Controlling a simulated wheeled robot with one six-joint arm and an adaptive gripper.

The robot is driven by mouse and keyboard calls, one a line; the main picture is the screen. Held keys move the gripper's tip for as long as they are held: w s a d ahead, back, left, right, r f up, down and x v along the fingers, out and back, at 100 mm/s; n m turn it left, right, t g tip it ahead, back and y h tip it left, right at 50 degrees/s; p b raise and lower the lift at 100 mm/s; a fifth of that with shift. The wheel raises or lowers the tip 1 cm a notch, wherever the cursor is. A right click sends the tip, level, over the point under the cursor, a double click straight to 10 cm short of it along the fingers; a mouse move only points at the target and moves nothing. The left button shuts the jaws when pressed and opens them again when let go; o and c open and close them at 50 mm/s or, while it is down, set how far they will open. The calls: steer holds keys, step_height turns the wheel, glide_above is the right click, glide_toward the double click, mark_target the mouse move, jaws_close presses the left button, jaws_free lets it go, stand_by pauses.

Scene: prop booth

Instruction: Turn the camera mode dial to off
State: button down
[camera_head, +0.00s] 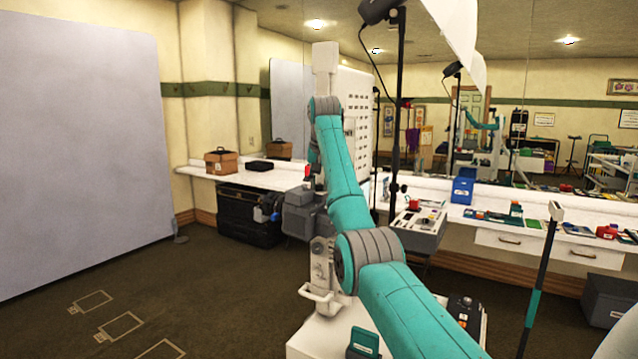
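No camera with a mode dial can be made out in this view. My teal arm rises from the lower right through a grey elbow to a grey wrist joint near the top centre. My gripper's fingers cannot be made out; the wrist and forearm hide what lies behind them. A grey console (418,232) with small buttons and a red part on top stands right of my arm, by the counter. A small dark device (466,308) with round knobs is at the lower right, too small to identify as a camera.
A blue bin (463,190) stands further right. A black light stand (398,110) rises behind my arm. A grey panel (80,150) stands left.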

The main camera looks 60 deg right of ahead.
steer(key=shift+n+t+y, duration=0.4)
steer(key=shift+n, duration=1.2)
steer(key=c, duration=1.2)
jaws_free()
steer(key=shift+w, duration=0.1)
